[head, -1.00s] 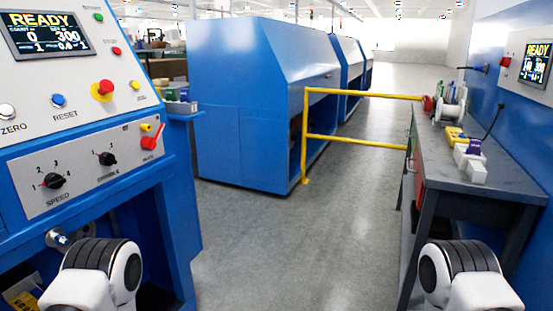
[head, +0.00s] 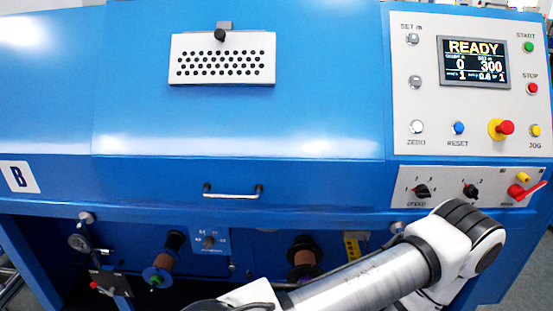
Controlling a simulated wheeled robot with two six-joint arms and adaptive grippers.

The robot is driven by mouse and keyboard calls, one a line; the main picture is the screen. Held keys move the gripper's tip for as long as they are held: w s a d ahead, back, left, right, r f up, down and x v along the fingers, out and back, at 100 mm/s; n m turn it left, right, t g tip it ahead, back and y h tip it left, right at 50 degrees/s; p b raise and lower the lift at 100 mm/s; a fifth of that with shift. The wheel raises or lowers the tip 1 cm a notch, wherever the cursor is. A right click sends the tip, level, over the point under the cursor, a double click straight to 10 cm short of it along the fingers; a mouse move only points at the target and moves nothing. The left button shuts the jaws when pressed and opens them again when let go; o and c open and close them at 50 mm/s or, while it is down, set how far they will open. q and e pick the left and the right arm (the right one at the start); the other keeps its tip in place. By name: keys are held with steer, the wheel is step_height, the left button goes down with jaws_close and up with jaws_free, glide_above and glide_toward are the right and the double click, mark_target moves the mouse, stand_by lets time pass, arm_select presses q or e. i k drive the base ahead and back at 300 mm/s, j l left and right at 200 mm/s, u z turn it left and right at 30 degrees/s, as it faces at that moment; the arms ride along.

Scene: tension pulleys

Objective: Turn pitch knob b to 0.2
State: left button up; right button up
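Machine B is a large blue cabinet with a white letter B plate (head: 19,177) at its left. A small plate in the lower bay carries a dark knob (head: 209,242) with tiny marks around it; its label and setting are too small to read. Two more black rotary knobs, the speed knob (head: 422,191) and another (head: 470,190), sit on the lower control panel at right. The display (head: 474,61) reads READY, 0 and 300; its small bottom line is hard to read. Neither gripper is in view. One of my arms crosses the lower right, below the control panel.
A spool (head: 160,270) and another spool (head: 303,258) sit in the open lower bay either side of the small plate. A drawer-like handle (head: 232,192) sticks out above. A red switch lever (head: 526,190) and red stop button (head: 506,127) are at right.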

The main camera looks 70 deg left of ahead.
mark_target(209, 242)
steer(key=u, duration=2.75)
steer(key=l+z, duration=0.2)
steer(key=z, duration=0.25)
